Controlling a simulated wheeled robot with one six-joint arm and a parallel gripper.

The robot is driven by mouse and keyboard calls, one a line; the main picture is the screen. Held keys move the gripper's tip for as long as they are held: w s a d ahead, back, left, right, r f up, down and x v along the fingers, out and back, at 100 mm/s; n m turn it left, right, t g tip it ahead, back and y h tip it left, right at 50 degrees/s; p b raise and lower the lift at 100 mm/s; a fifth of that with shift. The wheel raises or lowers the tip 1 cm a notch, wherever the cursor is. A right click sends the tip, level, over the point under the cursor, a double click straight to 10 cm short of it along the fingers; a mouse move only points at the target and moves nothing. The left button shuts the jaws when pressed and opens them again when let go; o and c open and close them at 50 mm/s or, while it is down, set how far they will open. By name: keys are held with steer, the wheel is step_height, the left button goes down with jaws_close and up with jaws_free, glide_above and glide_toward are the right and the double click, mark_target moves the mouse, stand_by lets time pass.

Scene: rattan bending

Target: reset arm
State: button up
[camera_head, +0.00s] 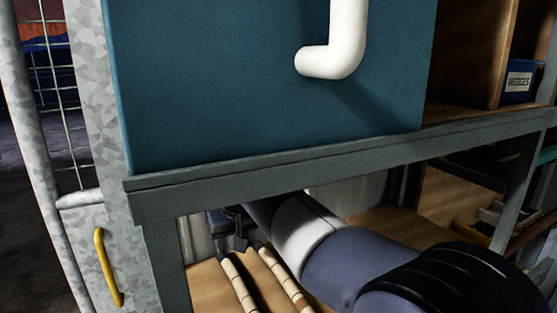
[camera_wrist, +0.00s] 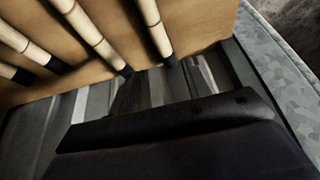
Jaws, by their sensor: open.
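My arm reaches under the grey frame into the lower shelf. My gripper (camera_head: 230,226) is a dark shape near the far ends of the poles, partly hidden behind the frame and my arm. It is open, and I see nothing held in it. Two pale jointed rattan poles (camera_head: 238,282) lie on the wooden shelf board (camera_head: 206,290) in the head view. In the wrist view, several rattan poles (camera_wrist: 85,30) with black end caps lie over a wooden board (camera_wrist: 205,22). A broad dark part of my gripper (camera_wrist: 185,140) fills the lower part of that view.
A teal panel (camera_head: 230,80) with a white bent pipe (camera_head: 347,40) stands above the grey frame beam (camera_head: 300,172). A galvanized post with a yellow handle (camera_head: 107,267) is at left. A blue labelled box (camera_head: 519,83) sits on the right shelf. The beam is close above my arm.

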mark_target(237, 278)
step_height(237, 278, down, 10)
steer(key=shift+s+f+p, duration=0.1)
steer(key=shift+s+p, duration=0.05)
steer(key=shift+p, duration=0.35)
steer(key=v, duration=0.3)
steer(key=b+v, duration=0.1)
steer(key=v, duration=0.2)
steer(key=b+v, duration=0.1)
steer(key=v, duration=0.3)
steer(key=shift+w+d, duration=0.2)
steer(key=shift+w, duration=0.05)
